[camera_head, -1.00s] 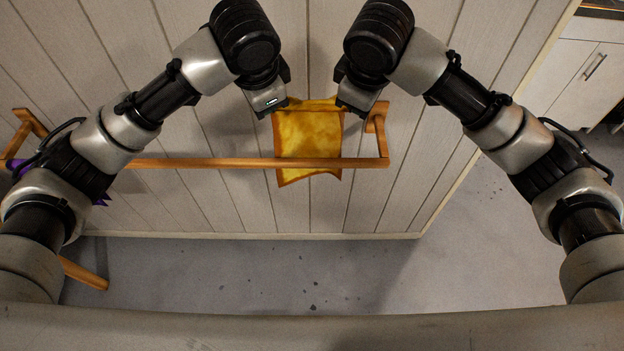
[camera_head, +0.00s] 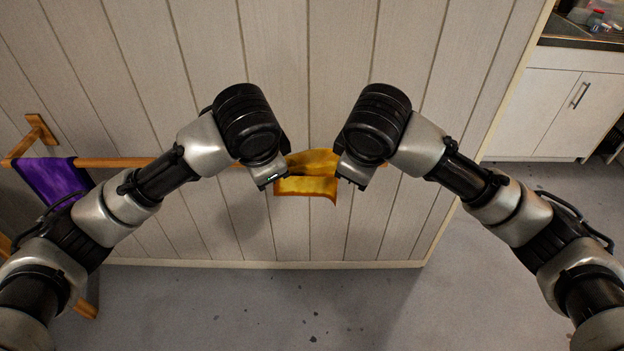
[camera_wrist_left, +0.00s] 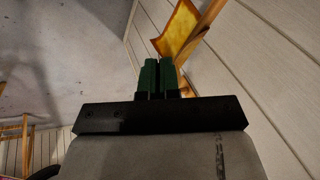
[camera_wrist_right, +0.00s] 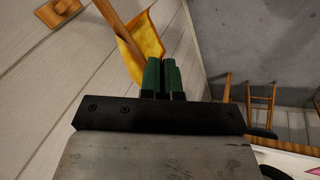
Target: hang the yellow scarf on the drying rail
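The yellow scarf (camera_head: 306,187) lies over the wooden drying rail (camera_head: 115,162) near its right part, with a flap hanging on the near side. My left gripper (camera_head: 272,182) is at the scarf's left side and my right gripper (camera_head: 352,178) at its right side. In the left wrist view the green fingers (camera_wrist_left: 159,64) are nearly together, with a corner of the scarf (camera_wrist_left: 180,28) at their tips. The right wrist view shows the same, with nearly closed fingers (camera_wrist_right: 162,62) at an edge of the scarf (camera_wrist_right: 146,42). The fingertips are hidden in the head view.
A purple cloth (camera_head: 55,180) hangs over the rail's left end, close to my left arm. The panelled wall (camera_head: 300,60) stands behind the rail. Open grey floor (camera_head: 300,310) lies in front, and a white cabinet (camera_head: 555,110) stands at the right.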

